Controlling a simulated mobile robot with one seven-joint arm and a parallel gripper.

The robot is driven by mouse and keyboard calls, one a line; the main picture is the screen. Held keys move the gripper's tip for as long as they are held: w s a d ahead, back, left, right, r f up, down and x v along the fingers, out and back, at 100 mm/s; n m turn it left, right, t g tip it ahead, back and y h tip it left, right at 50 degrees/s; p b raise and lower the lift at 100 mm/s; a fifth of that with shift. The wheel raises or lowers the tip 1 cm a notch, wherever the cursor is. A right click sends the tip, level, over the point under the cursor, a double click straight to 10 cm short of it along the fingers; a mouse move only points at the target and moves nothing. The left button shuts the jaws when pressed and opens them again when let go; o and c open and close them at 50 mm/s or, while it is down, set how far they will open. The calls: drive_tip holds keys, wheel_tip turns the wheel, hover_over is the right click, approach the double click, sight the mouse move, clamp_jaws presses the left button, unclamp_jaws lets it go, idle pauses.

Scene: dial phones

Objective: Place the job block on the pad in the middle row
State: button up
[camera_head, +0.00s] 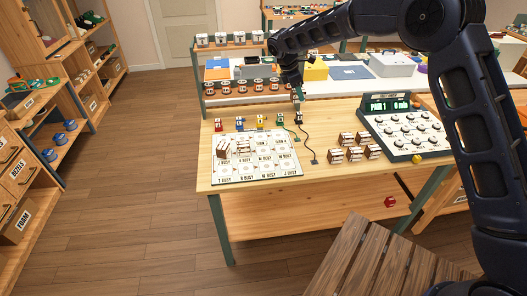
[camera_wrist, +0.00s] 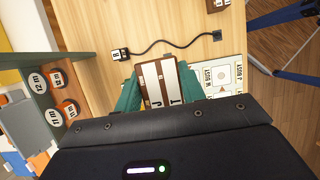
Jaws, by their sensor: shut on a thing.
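My gripper (camera_wrist: 158,92) is shut on a brown-and-white block (camera_wrist: 158,82) whose face shows the letters J and T. Its green fingers press the block from both sides. In the head view my gripper (camera_head: 297,92) hangs above the back of the wooden table, behind and to the right of the white pad board (camera_head: 285,172). The board has rows of printed pads with BUSY labels and also shows in the wrist view (camera_wrist: 237,75). A brown-and-white block (camera_head: 222,149) stands at the board's left side. Small marks near its middle are too small to read.
Several brown-and-white blocks (camera_head: 353,153) stand right of the board. A dial console (camera_head: 405,130) is farther right. Small coloured blocks (camera_head: 240,123) line the board's back edge. A black cord (camera_head: 307,145) runs between. A rack of orange-labelled cups (camera_head: 240,87) stands behind.

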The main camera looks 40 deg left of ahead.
drive_tip(key=s+a, duration=0.3)
drive_tip(key=s, duration=0.4)
drive_tip(key=s+a, duration=0.3)
drive_tip(key=s, duration=0.5)
wheel_tip(320, 180, down, 19)
drive_tip(key=shift+f, duration=0.2)
drive_tip(key=shift+f, duration=0.15)
drive_tip(key=o, duration=1)
drive_tip(key=v, duration=1.2)
drive_tip(key=shift+w, duration=0.1)
drive_tip(key=shift+r, duration=0.2)
